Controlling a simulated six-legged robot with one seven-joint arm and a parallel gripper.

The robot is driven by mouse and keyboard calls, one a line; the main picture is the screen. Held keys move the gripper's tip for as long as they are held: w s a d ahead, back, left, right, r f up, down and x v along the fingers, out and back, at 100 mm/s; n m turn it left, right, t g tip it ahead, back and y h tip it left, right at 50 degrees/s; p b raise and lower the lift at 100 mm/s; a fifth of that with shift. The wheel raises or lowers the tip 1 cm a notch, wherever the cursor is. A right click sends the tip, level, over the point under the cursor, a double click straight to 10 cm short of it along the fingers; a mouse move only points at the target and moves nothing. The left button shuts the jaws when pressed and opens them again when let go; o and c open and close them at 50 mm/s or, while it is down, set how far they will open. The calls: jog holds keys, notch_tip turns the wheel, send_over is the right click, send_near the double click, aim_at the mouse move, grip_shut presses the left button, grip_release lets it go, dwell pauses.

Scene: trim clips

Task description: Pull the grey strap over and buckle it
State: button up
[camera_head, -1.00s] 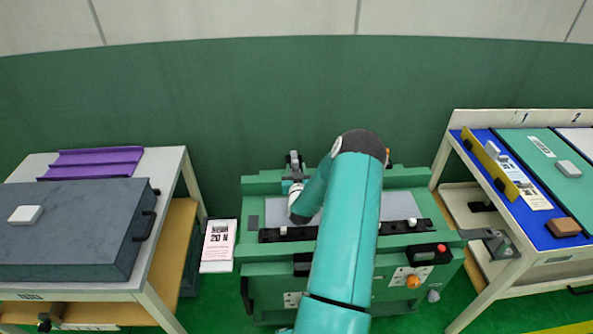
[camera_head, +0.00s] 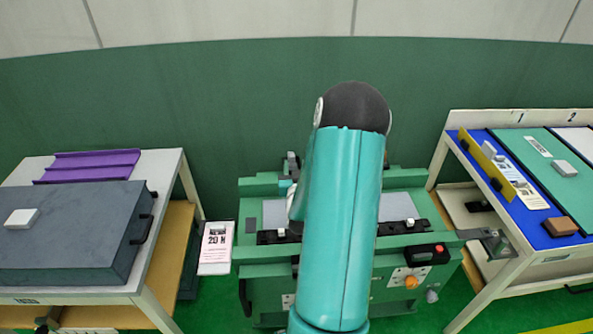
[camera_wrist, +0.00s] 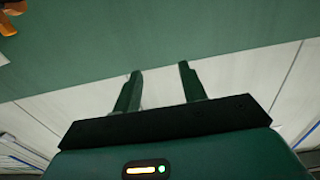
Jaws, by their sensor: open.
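A green bench fixture (camera_head: 262,268) stands in the middle of the head view. A flat grey piece (camera_head: 275,211) lies on its top, mostly behind my arm; I cannot tell whether it is the grey strap. A black strip (camera_head: 268,238) with small white blocks runs along the front of the top. I cannot make out a strap or a buckle for certain. My gripper (camera_wrist: 160,68) shows in the wrist view with its two green fingers apart and nothing between them. In the head view it is hidden behind my teal arm.
On the left, a table holds a dark grey case (camera_head: 70,235) and a purple tray (camera_head: 88,166). A white card (camera_head: 216,248) stands beside the fixture. On the right is a table with a blue top (camera_head: 545,222) and a yellow bar (camera_head: 490,166). A red button (camera_head: 439,249) sits at the fixture's front right.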

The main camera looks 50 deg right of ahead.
jog(key=shift+s+a+r, duration=0.65)
jog(key=shift+s+a, duration=0.3)
jog(key=shift+a, duration=0.05)
jog(key=w+a+r+n+y, duration=0.45)
jog(key=w+a+r, duration=0.25)
jog(key=w+a, duration=0.3)
jog(key=s+a+r+n+g+y, duration=0.1)
jog(key=a+r+y, duration=0.15)
jog(key=a, duration=0.45)
jog(key=a+r+n+y, duration=0.1)
jog(key=a+r+y, duration=0.15)
jog(key=a, duration=0.45)
jog(key=s+a+r+n+g+y, duration=0.1)
jog(key=s+a+r+g+y, duration=0.1)
jog(key=s+a, duration=0.7)
jog(key=s+a+r+n+g+y, duration=0.2)
jog(key=s+a+r+g, duration=0.1)
jog(key=s+a, duration=0.6)
jog(key=shift+s+a+r, duration=0.15)
jog(key=shift+a+r, duration=0.45)
jog(key=shift+r, duration=0.1)
